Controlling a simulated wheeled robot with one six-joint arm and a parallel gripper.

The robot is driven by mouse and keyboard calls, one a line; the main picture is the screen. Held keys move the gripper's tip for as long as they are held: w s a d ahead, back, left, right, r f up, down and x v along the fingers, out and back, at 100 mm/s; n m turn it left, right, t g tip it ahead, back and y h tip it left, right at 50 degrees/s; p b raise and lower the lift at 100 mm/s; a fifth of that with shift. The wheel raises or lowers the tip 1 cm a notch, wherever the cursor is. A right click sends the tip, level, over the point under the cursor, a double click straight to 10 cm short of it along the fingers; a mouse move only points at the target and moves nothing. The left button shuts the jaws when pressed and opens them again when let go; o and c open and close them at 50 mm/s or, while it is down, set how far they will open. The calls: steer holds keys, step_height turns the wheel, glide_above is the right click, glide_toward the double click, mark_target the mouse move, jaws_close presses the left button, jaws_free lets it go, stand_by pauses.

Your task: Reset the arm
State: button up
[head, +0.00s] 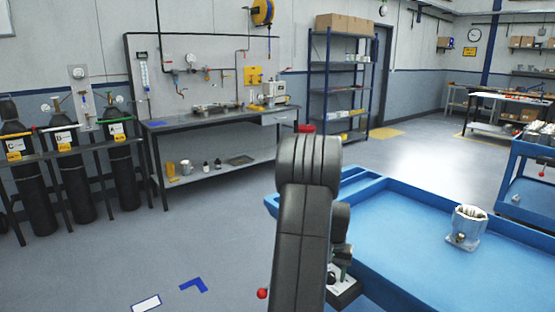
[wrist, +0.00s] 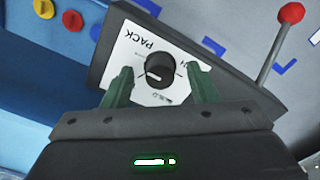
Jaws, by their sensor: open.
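My gripper (wrist: 161,82) is open, with its two green fingers apart in the wrist view. A black round knob (wrist: 160,70) on a white panel (wrist: 140,50) marked "PACK" appears between the fingers. I cannot tell whether the fingers touch it. The panel is on a dark box, which also shows in the head view (head: 345,291) beside the blue cart. My arm stands in the middle of the head view and hides part of the box and cart. My gripper shows only partly there, just above the box.
A red-ball lever (wrist: 290,13) sticks up by the box. The blue cart (head: 400,268) holds a metal housing (head: 467,228) at right. Yellow and red round pieces (wrist: 72,20) show at the wrist view's upper left. A workbench (head: 215,124) and gas cylinders stand behind; open floor lies left.

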steer(key=shift+n, duration=2.2)
